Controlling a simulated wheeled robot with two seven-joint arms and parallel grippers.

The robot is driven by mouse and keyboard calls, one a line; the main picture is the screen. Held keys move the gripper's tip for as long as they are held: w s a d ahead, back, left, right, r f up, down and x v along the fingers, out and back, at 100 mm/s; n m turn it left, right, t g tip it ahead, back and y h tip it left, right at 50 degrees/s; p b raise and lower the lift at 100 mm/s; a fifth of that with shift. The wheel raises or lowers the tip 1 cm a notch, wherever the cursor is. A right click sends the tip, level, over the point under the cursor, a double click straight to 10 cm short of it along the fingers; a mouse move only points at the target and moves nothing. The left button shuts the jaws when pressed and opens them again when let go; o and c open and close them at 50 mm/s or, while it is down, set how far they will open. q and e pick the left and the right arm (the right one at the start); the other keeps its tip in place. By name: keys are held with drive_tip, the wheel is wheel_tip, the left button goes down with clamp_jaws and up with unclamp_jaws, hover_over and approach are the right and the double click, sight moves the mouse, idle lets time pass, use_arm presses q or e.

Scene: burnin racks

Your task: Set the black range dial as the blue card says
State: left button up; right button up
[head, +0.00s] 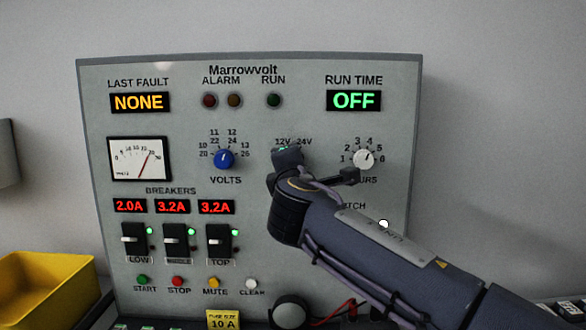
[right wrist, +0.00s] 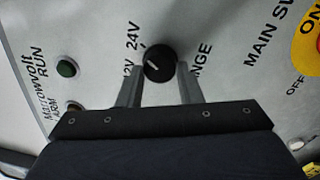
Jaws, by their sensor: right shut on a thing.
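The black range dial (right wrist: 160,63) shows in the right wrist view, between the 12V and 24V marks and the partly hidden RANGE label. Its white pointer line leans to the upper left, toward the 24V side. My right gripper (right wrist: 159,72) is shut on the dial, one finger on each side. In the head view my right gripper (head: 287,157) and arm cover the dial, and only the 12V and 24V marks show above. I see no blue card in either view. My left gripper is not in view.
The grey Marrowvolt panel (head: 90,200) also carries a blue volts dial (head: 224,159), a white hours dial (head: 363,159), and breaker switches (head: 176,243). A yellow fuse card (head: 223,319) stands below. A yellow bin (head: 50,285) is at left.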

drive_tip(key=o, duration=1)
drive_tip(key=shift+c, duration=0.2)
drive_tip(key=s+b, duration=0.1)
drive_tip(key=s, duration=0.6)
drive_tip(key=shift+s+f+b, duration=0.2)
drive_tip(key=shift+s+b, duration=0.2)
drive_tip(key=shift+d, duration=0.1)
